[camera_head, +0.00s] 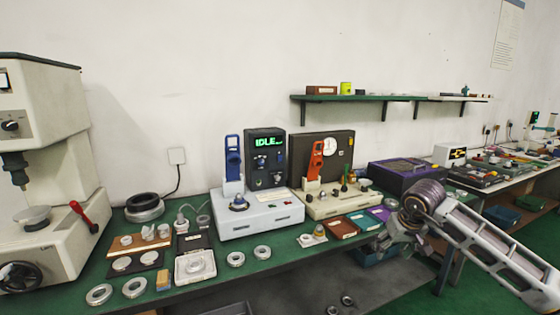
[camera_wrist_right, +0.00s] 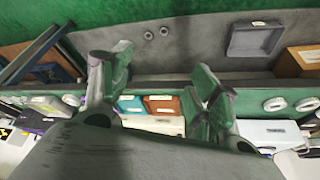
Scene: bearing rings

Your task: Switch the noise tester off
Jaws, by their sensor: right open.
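A tester with a black panel (camera_head: 266,160) reading "IDLE" in green stands at the middle of the bench, with a pale grey base (camera_head: 262,217) and an upright blue lever arm (camera_head: 233,158). I take it to be the noise tester; its switch is too small to make out. A second tester with a dial gauge (camera_head: 329,147) and an orange lever arm (camera_head: 315,160) stands just right of it. My right gripper (camera_head: 388,238) is at the bench's front edge, right of both testers and apart from them. It is open and empty in the right wrist view (camera_wrist_right: 163,82). My left gripper is not in view.
Several bearing rings (camera_head: 236,258) lie along the front of the green bench. Small coloured trays (camera_head: 343,228) lie between the second tester and my right gripper. A press (camera_head: 45,170) with a red lever stands at the left. A wall shelf (camera_head: 350,97) hangs above.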

